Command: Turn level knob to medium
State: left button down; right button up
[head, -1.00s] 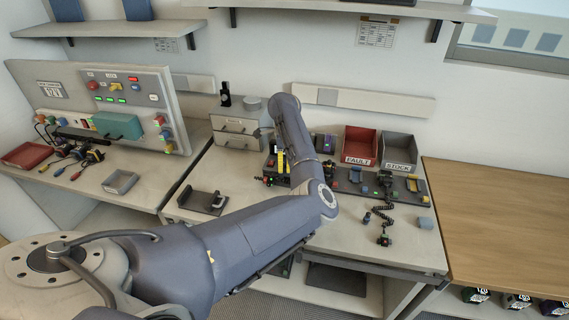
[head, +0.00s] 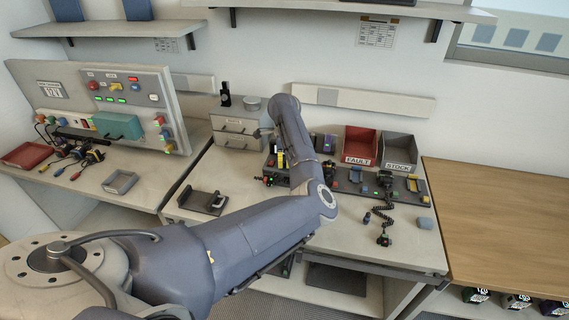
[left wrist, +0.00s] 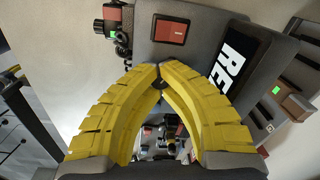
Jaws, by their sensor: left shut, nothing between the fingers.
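My left gripper (left wrist: 160,68) has yellow fingers that meet at the tips in the left wrist view, with nothing held. The tips lie at the edge of a dark grey device with a red rocker switch (left wrist: 171,31) and a black label (left wrist: 237,61) with white letters, partly cut off. I cannot make out the level knob for certain; it may be hidden at the fingertips. In the head view my left arm hides much of the device, and a bit of yellow finger (head: 281,158) shows beside the forearm.
A red bin (head: 359,146) and a grey bin (head: 397,151) stand behind a charger strip with handsets. A coiled-cord microphone (head: 384,239) lies in front. A drawer unit (head: 236,128) is behind the arm. A test panel (head: 128,94) stands on the left bench. The wooden table (head: 500,220) is clear.

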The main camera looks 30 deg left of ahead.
aim_at(284, 163)
pick_arm(q)
jog(key=shift+m, duration=0.4)
jog(key=m, duration=0.3)
jog(key=shift+m, duration=2.5)
jog(key=c, duration=2.1)
grip_release()
jog(key=o, duration=0.8)
notch_tip(284, 163, up, 12)
jog(key=shift+s, duration=0.25)
jog(key=shift+a, duration=0.1)
